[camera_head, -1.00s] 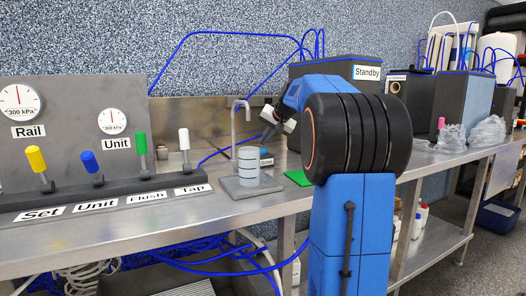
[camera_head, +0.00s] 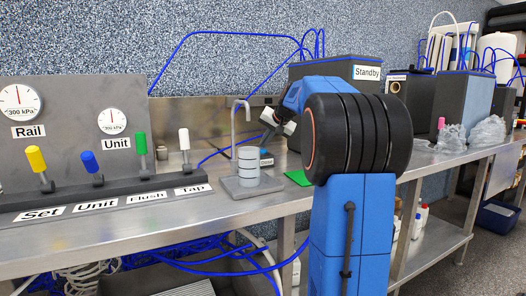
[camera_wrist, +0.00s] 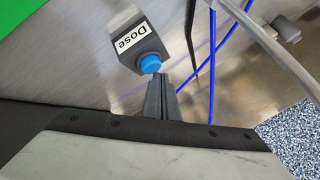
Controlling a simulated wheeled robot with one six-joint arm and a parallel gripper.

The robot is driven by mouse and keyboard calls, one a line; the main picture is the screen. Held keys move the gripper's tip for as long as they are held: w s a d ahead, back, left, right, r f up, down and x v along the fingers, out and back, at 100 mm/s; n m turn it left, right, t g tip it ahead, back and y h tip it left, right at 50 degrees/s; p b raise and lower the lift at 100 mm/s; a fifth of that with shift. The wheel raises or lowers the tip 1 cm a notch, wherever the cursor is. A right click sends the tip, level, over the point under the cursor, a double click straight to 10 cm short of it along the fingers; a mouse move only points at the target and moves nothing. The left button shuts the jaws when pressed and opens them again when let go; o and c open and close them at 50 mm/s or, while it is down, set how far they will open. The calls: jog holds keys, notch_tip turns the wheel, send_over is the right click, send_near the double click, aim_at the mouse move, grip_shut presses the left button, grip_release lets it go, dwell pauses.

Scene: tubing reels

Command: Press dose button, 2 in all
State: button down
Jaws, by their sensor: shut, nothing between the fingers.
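The dose unit is a small dark grey box (camera_wrist: 133,32) with a white "Dose" label and a round blue button (camera_wrist: 150,63) on its end. My gripper (camera_wrist: 160,78) is shut and empty. Its fingertips are right at the button's edge in the wrist view and overlap it slightly; I cannot tell whether they touch it. In the head view my gripper (camera_head: 267,138) is just above the box, small and partly hidden by my arm.
A green pad (camera_head: 298,177) lies to the right. Levers and gauges fill the left bench. Blue tubing (camera_wrist: 212,70) runs close beside my fingers.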

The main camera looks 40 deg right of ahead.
aim_at(265, 150)
jog(key=shift+f, duration=0.55)
dwell(0.8)
jog(key=shift+r, duration=0.95)
jog(key=shift+r, duration=0.1)
jog(key=shift+r, duration=2.4)
